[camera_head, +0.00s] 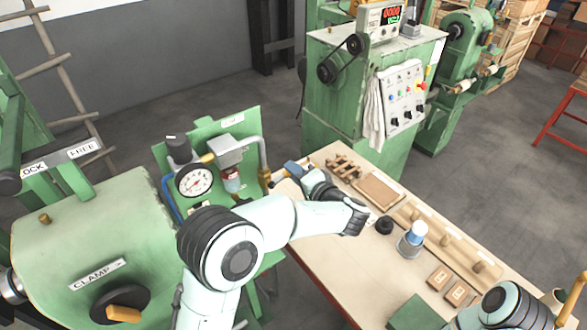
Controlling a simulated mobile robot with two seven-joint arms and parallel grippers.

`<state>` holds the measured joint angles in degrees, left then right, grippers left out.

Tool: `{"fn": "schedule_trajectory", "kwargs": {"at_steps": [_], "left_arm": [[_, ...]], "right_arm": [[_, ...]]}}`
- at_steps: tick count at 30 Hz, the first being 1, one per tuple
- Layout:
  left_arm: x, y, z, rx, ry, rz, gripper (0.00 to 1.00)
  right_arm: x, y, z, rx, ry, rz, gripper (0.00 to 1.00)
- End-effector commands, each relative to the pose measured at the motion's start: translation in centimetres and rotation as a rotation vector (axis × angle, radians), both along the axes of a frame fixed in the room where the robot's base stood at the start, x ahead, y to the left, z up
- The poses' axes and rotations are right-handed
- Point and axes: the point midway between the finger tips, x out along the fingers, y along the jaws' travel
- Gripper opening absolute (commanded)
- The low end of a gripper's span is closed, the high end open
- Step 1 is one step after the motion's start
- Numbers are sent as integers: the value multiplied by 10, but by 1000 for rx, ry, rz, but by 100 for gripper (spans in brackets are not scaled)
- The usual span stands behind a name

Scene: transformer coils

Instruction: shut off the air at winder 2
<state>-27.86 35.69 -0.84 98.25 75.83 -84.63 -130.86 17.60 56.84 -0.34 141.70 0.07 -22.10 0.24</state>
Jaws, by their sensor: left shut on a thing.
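The green air panel (248,124) stands left of the workbench. It carries a round white pressure gauge (194,182), a grey regulator (228,150) and a pipe running down to a brass valve (265,176). A blue handle (292,168) sits just right of the brass valve and points sideways from the pipe. My left gripper (300,177) is shut on the blue handle; its fingers and my wrist hide part of it. My right arm shows at the bottom right, but its gripper is out of the frame.
The workbench (330,257) holds a wooden rack, boards, a blue-and-white bottle (414,238), a black round part (384,225) and small brown boxes (438,277). A green winder (345,110) with a control panel stands behind. A clamp machine (80,235) stands left.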

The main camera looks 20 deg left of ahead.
Motion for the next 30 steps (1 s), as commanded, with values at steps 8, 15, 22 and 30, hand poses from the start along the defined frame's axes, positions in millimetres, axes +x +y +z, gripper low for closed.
{"fn": "schedule_trajectory", "kwargs": {"at_steps": [8,15,22,30], "left_arm": [[0,-1,-12,102,134,-1,0],[-1,-1,-17,144,189,-1,0],[-1,0,-18,155,204,0,0],[-1,0,-18,156,205,0,0]], "right_arm": [[0,0,0,0,0,0,63],[0,0,0,0,0,0,63],[0,0,0,0,0,0,63],[0,0,0,0,0,0,63]]}}
